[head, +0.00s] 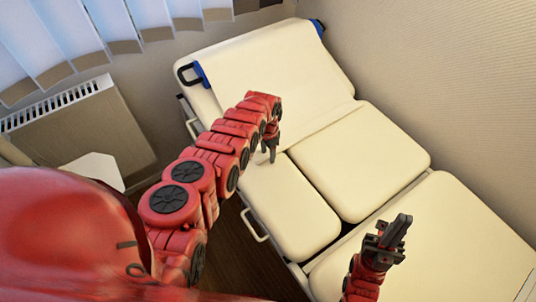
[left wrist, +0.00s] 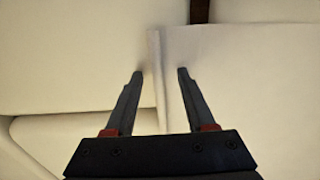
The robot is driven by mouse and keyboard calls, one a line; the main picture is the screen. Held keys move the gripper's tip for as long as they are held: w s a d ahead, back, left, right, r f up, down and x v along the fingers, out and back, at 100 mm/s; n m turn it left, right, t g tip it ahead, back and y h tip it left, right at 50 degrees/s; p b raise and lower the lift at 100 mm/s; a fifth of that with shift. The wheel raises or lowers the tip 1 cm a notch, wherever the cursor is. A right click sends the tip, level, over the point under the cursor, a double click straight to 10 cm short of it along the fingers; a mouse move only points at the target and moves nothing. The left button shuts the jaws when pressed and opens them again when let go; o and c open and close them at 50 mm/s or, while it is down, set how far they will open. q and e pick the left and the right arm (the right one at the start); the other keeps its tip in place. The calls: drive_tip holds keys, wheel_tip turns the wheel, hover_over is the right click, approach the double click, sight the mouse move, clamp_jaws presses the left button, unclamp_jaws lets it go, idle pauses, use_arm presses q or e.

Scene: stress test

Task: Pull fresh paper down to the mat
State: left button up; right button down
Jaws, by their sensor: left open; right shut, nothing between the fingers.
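Pale paper (head: 270,72) lies over the raised head section of a cream padded couch, between two blue end pieces (head: 201,74). Its lower edge is near my left gripper (head: 269,156), which points down there. In the left wrist view the left gripper (left wrist: 161,74) is open, and a raised pale edge (left wrist: 157,62), seemingly the paper's, runs between its fingers without being gripped. My right gripper (head: 400,228) is shut and empty, above the lower part of the couch. I cannot make out a mat apart from the cream pads (head: 362,160).
A smaller cream pad (head: 290,207) lies beside the larger middle pad, and a wide pad (head: 450,245) fills the foot end. A metal side handle (head: 254,226) sticks out on the left. A radiator (head: 85,130) stands at left; a wall borders the right.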

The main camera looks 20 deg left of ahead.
use_arm(q)
clamp_jaws()
idle(0.3)
idle(1.2)
